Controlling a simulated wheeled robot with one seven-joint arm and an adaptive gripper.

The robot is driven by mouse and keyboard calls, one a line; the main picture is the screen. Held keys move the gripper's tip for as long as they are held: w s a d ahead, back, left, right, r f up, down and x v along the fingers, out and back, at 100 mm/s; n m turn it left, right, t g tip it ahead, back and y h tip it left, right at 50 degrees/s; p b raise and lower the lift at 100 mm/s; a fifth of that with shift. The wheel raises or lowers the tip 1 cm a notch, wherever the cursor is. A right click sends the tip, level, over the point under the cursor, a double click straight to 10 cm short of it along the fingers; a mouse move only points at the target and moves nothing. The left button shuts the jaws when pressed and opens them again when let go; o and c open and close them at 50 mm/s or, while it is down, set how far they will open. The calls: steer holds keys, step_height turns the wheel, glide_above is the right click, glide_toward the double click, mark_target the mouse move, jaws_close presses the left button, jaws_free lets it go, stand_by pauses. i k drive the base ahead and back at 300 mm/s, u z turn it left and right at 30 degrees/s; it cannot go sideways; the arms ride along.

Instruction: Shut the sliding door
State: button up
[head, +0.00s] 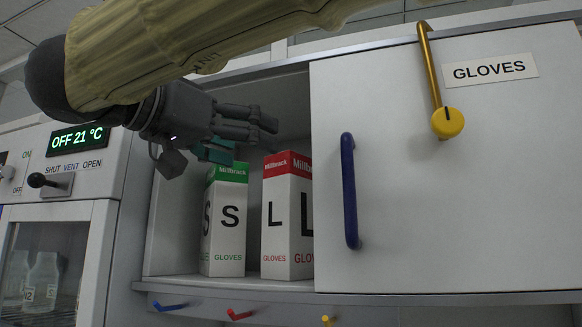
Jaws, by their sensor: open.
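The white sliding door (400,210) covers the right part of the cabinet, and the left part of the opening is uncovered. Its blue vertical handle (349,190) is near the door's left edge. My gripper (262,120) is open, its dark fingers pointing right, in front of the uncovered opening. It is up and left of the blue handle and apart from it in the picture. My sleeved arm crosses the top left and hides part of the cabinet's upper edge.
Inside the opening stand a green-topped S glove box (226,225) and a red-topped L glove box (287,220). A yellow lever (447,122) hangs over the door beside the GLOVES label (490,70). Small coloured handles (239,314) sit below. A control panel (70,160) is at left.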

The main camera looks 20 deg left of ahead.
mark_target(496, 206)
steer(key=k, duration=1)
